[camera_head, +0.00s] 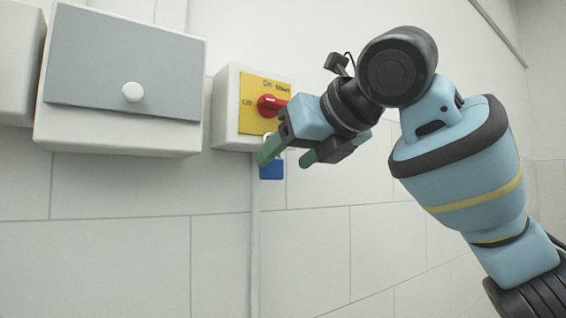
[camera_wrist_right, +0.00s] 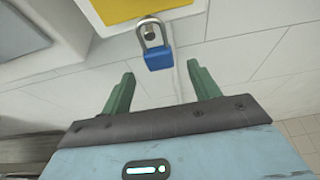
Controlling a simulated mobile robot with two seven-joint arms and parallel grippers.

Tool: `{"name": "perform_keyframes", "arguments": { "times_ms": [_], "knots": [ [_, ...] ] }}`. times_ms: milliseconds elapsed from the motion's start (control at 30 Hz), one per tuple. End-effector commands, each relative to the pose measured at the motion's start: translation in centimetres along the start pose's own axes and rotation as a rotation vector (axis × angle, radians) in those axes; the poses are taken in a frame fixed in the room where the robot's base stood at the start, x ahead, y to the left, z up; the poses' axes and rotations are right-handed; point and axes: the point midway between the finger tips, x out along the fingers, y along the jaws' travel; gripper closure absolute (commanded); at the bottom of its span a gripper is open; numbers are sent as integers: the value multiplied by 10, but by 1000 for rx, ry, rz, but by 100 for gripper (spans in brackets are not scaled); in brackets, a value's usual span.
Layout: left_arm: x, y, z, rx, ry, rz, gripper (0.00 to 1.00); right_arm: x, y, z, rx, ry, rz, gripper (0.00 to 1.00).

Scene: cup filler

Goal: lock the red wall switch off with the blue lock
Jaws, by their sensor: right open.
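The red switch (camera_head: 270,105) sits on a yellow plate (camera_head: 252,119) on a white wall box, with its handle pointing right. The blue lock (camera_head: 271,170) hangs below the switch, partly hidden by my right gripper in the head view. My left gripper is not in view.
A white box (camera_head: 118,135) with a grey sloped lid (camera_head: 122,62) and a round white knob (camera_head: 132,92) is on the wall left of the switch box. Another white box edge shows at far left. The tiled wall below is clear.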

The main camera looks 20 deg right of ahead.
Motion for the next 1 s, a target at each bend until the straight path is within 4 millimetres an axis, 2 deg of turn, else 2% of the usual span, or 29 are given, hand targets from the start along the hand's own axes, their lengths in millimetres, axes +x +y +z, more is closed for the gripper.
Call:
{"name": "perform_keyframes", "arguments": {
  "times_ms": [100,233,500,833,933,1000],
  "knots": [
    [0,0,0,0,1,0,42,-22,0,1,-2,-4,0,39],
    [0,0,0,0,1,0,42,-39,0,1,0,-3,-1,39],
    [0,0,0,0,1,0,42,-52,0,0,-1,0,1,39],
    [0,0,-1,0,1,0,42,-47,0,-2,9,5,2,39],
    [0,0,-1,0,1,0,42,-29,-2,-13,57,25,7,39],
    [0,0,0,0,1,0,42,-7,-3,-28,120,50,13,39]
  ]
}}
